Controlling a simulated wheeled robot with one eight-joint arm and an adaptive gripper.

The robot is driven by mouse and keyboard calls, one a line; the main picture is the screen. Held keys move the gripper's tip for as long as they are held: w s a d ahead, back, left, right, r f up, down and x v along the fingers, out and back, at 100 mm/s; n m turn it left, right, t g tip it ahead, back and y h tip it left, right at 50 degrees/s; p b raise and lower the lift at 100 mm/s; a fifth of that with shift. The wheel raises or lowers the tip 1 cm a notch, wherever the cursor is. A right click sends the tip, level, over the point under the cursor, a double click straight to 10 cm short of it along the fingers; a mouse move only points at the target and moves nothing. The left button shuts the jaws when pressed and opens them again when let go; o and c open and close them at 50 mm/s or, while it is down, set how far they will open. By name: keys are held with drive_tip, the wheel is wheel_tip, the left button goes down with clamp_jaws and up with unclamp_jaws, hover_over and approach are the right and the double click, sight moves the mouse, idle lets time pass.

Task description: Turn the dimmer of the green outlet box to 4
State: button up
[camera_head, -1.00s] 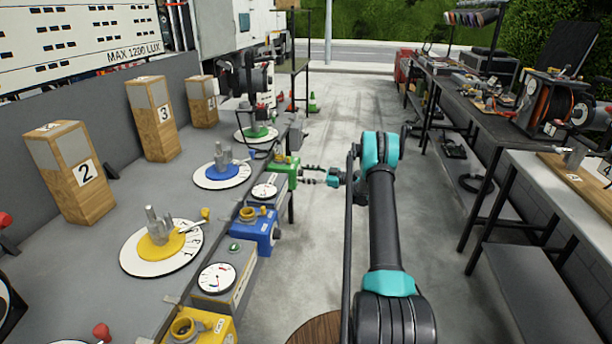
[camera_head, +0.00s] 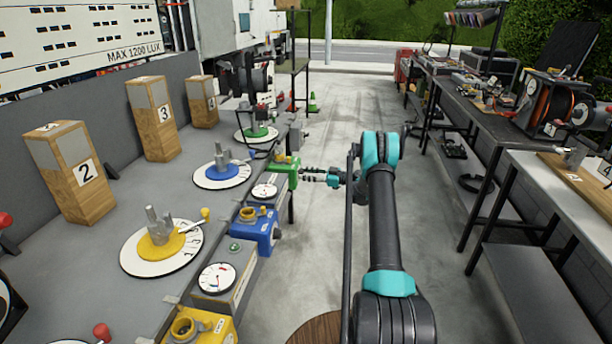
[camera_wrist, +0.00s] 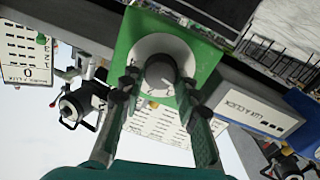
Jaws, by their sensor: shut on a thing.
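The green outlet box (camera_head: 286,170) is fixed at the front edge of the left bench, beyond the blue box. In the wrist view its green face (camera_wrist: 205,62) fills the upper middle, with a pale round dial plate around a grey dimmer knob (camera_wrist: 160,74). My gripper (camera_head: 306,174) reaches the box from the right. In the wrist view my gripper's fingers (camera_wrist: 156,86) are shut on the knob, one on each side. The dial's numbers are too small to read, so the setting cannot be told.
A blue outlet box (camera_head: 262,236) and a yellow outlet box (camera_head: 205,328) stand nearer along the same edge, with gauges between. Round dial plates and numbered wooden blocks (camera_head: 160,120) stand on the bench. The aisle floor (camera_head: 325,120) is clear.

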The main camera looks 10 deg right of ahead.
drive_tip(key=shift+w+d+f+m+g, duration=0.1)
drive_tip(key=shift+m+g, duration=0.2)
drive_tip(key=shift+m, duration=4.65)
drive_tip(key=shift+w+d+f+m+g, duration=0.15)
drive_tip(key=shift+m+g, duration=0.15)
drive_tip(key=shift+m, duration=4.7)
drive_tip(key=shift+w+a+f+m+g, duration=0.1)
drive_tip(key=shift+m+g, duration=0.2)
drive_tip(key=shift+m, duration=4.65)
drive_tip(key=o, duration=1.2)
drive_tip(key=shift+c, duration=0.2)
drive_tip(key=v, duration=1.2)
drive_tip(key=shift+f, duration=0.2)
